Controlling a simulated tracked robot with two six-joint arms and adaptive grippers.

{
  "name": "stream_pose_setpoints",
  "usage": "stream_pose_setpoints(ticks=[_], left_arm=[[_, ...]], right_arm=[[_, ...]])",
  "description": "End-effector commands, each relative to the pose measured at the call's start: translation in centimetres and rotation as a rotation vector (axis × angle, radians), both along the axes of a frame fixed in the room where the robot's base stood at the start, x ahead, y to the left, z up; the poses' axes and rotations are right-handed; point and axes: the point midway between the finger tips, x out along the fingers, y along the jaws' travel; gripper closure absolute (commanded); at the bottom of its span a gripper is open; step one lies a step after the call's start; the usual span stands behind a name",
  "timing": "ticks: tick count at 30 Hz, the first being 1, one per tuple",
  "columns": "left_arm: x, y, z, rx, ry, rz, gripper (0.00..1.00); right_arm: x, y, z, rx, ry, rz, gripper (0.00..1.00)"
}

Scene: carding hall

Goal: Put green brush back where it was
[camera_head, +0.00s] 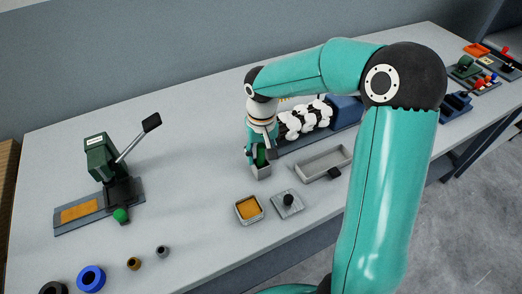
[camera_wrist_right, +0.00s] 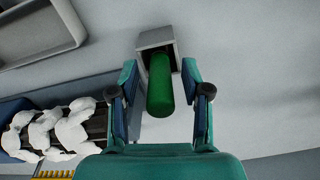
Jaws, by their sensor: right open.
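The green brush (camera_wrist_right: 160,84) shows as a plain green cylinder in the right wrist view. One end of it is inside a grey square holder (camera_wrist_right: 146,40). In the head view the brush (camera_head: 262,156) stands in the same holder (camera_head: 262,173) near the middle of the table. My right gripper (camera_head: 259,153) is above the holder, and its open fingers (camera_wrist_right: 160,92) are on either side of the brush with a gap at each side. The brush's lower end is hidden in the holder. My left gripper is not in view.
A grey tray (camera_head: 324,164) is right of the holder. A small tray with orange contents (camera_head: 249,209) and a plate with a black knob (camera_head: 287,204) are in front. White bundles (camera_head: 305,120) lie behind on a blue machine. A green lever press (camera_head: 102,158) stands left.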

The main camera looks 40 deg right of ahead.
Motion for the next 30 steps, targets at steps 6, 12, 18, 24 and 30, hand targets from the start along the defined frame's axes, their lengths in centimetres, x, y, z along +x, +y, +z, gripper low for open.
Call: stream_pose_setpoints(ticks=[6,12,18,24,30], left_arm=[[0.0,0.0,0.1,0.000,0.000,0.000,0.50],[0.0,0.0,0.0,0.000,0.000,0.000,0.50],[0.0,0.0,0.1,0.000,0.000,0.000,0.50],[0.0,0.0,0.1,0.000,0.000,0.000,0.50],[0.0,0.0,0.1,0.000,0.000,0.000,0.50]], right_arm=[[0.1,-0.1,1.5,-0.002,-0.005,-0.001,0.53],[0.1,-0.1,5.2,-0.002,-0.006,-0.001,0.53],[0.1,-0.1,9.2,-0.001,-0.005,-0.001,0.53],[0.0,-0.2,11.7,-0.001,-0.002,-0.001,0.53],[-0.1,-0.2,12.3,0.000,0.000,-0.002,0.53]])
